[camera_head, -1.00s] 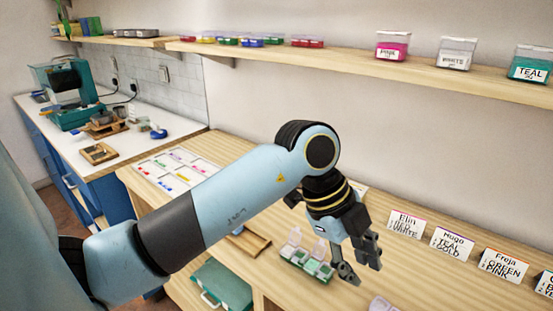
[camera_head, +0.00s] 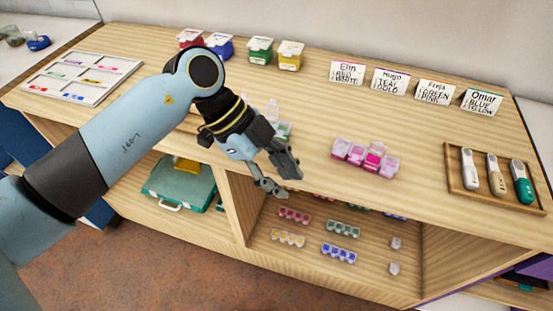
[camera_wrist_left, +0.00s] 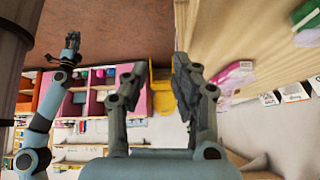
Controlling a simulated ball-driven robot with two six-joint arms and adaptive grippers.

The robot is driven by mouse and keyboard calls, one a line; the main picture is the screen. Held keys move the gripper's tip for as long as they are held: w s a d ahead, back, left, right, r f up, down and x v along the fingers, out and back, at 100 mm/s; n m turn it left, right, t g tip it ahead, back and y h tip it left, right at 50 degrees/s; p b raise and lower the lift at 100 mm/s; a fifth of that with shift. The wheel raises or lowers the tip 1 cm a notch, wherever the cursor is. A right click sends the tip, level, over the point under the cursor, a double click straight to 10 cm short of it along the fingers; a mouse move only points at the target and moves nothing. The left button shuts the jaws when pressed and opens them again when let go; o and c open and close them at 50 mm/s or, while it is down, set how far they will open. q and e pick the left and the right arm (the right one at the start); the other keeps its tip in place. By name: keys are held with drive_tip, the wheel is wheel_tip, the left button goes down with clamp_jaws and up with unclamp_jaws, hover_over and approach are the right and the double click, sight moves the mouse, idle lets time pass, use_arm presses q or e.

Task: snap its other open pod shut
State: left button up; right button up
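A green pod organizer (camera_head: 284,131) sits on the wooden bench top, mostly hidden behind my left wrist. Pale raised lids (camera_head: 272,109) show above it. A pink pod organizer (camera_head: 341,149) lies on the bench to the right, with one pod a deeper pink; I cannot tell which of its lids are up. My left gripper (camera_head: 281,180) is open and empty near the bench's front edge, left of the pink organizer and apart from it. Its spread fingers also show in the left wrist view (camera_wrist_left: 154,88). My right gripper (camera_wrist_left: 72,42) is small there; its state is unclear.
Name cards (camera_head: 389,80) and coloured bead tubs (camera_head: 260,51) stand along the back. A wooden tray (camera_head: 455,178) with several pens is at the right. A sorting tray (camera_head: 62,96) lies left. Several small organizers (camera_head: 339,253) are on the shelf below. The bench's right-centre is clear.

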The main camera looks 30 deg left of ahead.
use_arm(q)
drive_tip(key=d+f+n+t+h+b, duration=0.2)
drive_tip(key=d+f+h+b, duration=0.1)
drive_tip(key=f, duration=0.3)
drive_tip(key=d+f+n+t+h+b, duration=0.2)
drive_tip(key=d+f+h+b, duration=0.1)
drive_tip(key=f, duration=0.3)
drive_tip(key=a+f+n+t+y+b, duration=0.2)
drive_tip(key=a+f+n+t+y, duration=0.2)
drive_tip(key=f, duration=0.7)
drive_tip(key=a+n+t, duration=0.1)
drive_tip(key=a+n, duration=0.1)
drive_tip(key=n, duration=0.1)
drive_tip(key=shift+s+b, duration=0.3)
drive_tip(key=shift+b, duration=0.05)
drive_tip(key=shift+a+t+y, duration=0.15)
drive_tip(key=shift+t+y, duration=0.15)
